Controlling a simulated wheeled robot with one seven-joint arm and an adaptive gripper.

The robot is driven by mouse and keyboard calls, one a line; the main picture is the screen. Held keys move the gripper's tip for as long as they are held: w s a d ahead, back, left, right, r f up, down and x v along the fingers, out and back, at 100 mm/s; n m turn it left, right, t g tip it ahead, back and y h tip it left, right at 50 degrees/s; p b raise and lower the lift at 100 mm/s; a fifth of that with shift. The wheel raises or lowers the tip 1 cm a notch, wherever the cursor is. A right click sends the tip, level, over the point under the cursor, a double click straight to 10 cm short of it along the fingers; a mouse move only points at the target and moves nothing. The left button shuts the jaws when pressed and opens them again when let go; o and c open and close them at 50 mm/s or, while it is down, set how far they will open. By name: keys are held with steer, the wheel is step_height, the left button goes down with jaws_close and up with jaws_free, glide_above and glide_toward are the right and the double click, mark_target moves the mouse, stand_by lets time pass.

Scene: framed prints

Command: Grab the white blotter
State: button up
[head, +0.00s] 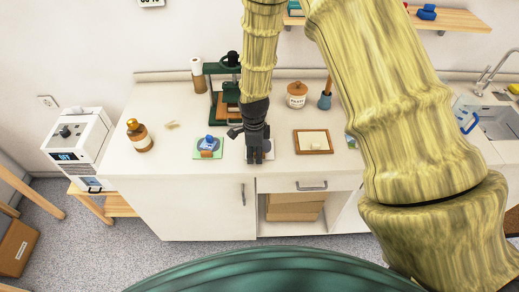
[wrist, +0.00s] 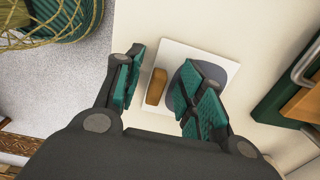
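My gripper (head: 255,158) points down over the front of the white counter. In the wrist view my gripper (wrist: 165,92) is open, its two green-padded fingers apart. I cannot tell for sure which thing is the white blotter. A cream-white block (head: 313,138) sits in a brown wooden frame (head: 298,149) to the right of my gripper.
A colourful print (head: 199,154) with a blue object (head: 209,142) lies left of my gripper. A green press (head: 214,102) stands behind. Jars (head: 297,95) and a brown bottle (head: 140,136) stand on the counter (head: 165,170). The counter's left front is clear.

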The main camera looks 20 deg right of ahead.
jaws_close()
steer(key=shift+r, duration=0.1)
